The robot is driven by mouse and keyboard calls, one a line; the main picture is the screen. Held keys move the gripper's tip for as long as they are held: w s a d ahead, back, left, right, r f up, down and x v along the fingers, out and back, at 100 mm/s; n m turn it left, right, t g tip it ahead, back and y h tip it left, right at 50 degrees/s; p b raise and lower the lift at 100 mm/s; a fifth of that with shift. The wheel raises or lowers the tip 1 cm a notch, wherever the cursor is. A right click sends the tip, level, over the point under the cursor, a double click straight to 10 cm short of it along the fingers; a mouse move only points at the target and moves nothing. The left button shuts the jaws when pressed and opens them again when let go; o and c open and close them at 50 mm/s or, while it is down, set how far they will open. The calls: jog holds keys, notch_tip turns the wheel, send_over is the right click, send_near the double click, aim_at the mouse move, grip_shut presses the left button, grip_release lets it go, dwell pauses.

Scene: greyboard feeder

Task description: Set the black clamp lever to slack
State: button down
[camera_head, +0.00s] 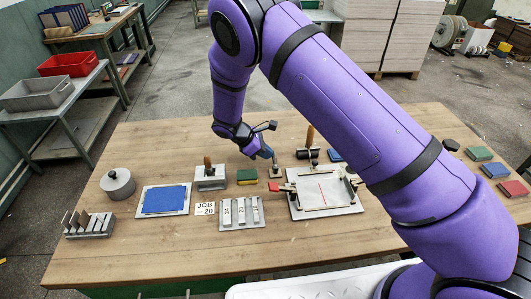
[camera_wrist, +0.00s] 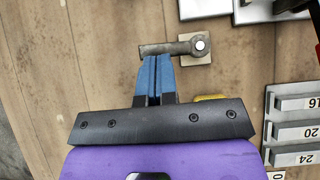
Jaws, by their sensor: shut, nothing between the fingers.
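A dark grey lever (camera_wrist: 170,48) is on a small pale square base (camera_wrist: 206,61) in the wrist view, its round pivot at the right and its arm reaching left. In the head view the base (camera_head: 275,173) stands on the table left of the feeder plate. My gripper (camera_wrist: 155,60) has its blue fingers shut together with nothing between them. The fingertips are at the lever's free left end; I cannot tell whether they touch. In the head view my gripper (camera_head: 266,153) is just above this lever. Black fittings (camera_head: 351,171) show at the feeder plate's right side, partly hidden by my arm.
The feeder plate (camera_head: 301,211) has a red handle (camera_head: 282,187) on its left. A green-and-yellow block (camera_head: 247,176), a wood-handled grey block (camera_head: 211,184) and a tray of numbered bars (camera_head: 260,224) stand close by. The table's front left (camera_head: 150,250) is clear.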

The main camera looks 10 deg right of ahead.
jog(key=shift+w+d+m+g, duration=0.15)
jog(key=shift+d+m+g, duration=0.05)
jog(key=shift+m+g, duration=0.35)
jog(key=shift+w+d+m+g+y, duration=0.15)
jog(key=shift+d+m+g, duration=0.2)
jog(key=shift+m, duration=0.3)
jog(key=shift+w+d+m+g+y, duration=0.1)
jog(key=shift+d+m+g+y, duration=0.1)
jog(key=shift+m+g, duration=0.3)
jog(key=m+g, duration=0.1)
jog(key=d+m+g+y, duration=0.1)
jog(key=m, duration=0.1)
jog(key=d+m, duration=0.1)
jog(key=shift+m+g, duration=0.4)
jog(key=m+y, duration=0.1)
jog(key=d+m+g+y, duration=0.1)
jog(key=m, duration=0.1)
jog(key=shift+s+d+g, duration=0.15)
jog(key=shift+d+g, duration=0.1)
jog(key=shift+g, duration=0.05)
jog(key=shift+s+d+m+g+y, duration=0.2)
jog(key=shift+m+y, duration=0.3)
jog(key=shift+m, duration=0.25)
jog(key=shift+s+d+m+g+y, duration=0.2)
jog(key=shift+m+y, duration=0.25)
jog(key=shift+m, duration=0.35)
jog(key=shift+s+d+m+g+y, duration=0.15)
jog(key=shift+d+m+g+y, duration=0.1)
jog(key=shift+m+y, duration=0.4)
